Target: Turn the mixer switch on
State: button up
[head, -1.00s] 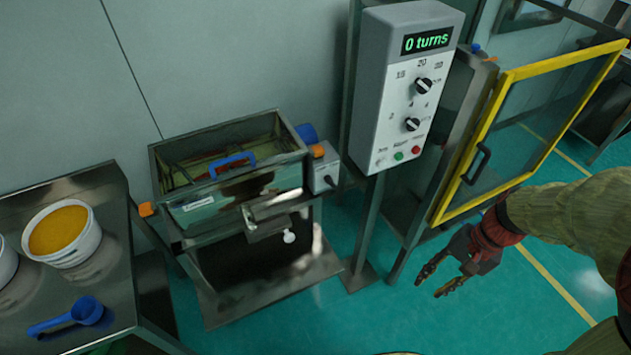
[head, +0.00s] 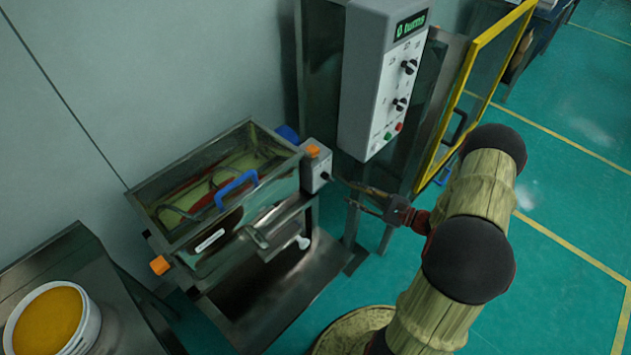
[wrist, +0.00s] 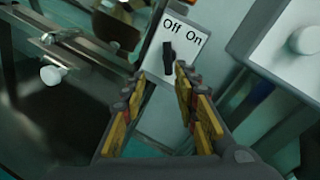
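The mixer switch is a black knob (wrist: 168,58) on a small grey box (head: 316,170) at the right end of the metal mixer trough (head: 275,215). In the wrist view the box face carries the words Off and On, and the knob's upper end lies below Off. My gripper (head: 343,190) is just right of the box in the head view. In the wrist view my gripper (wrist: 160,76) is open and empty, its yellow-padded fingers either side of the knob's lower end. Whether they touch it I cannot tell.
A tall grey control box (head: 375,85) reading "0 turns" stands behind my gripper. A yellow-framed door (head: 463,75) is open beside it. A blue handle (head: 236,188) and an orange button (head: 313,150) are near the switch. A white tub (head: 50,322) stands on the left table.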

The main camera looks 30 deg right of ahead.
aim_at(331, 179)
jog(key=x, duration=0.2)
jog(key=r+x, duration=0.1)
jog(key=x, duration=0.2)
jog(key=b+x, duration=0.1)
jog(key=x, duration=0.1)
jog(key=shift+w+d+r, duration=0.15)
jog(key=shift+w+r, duration=0.1)
jog(key=shift+w, duration=0.25)
jog(key=shift+c, duration=1)
grip_shut()
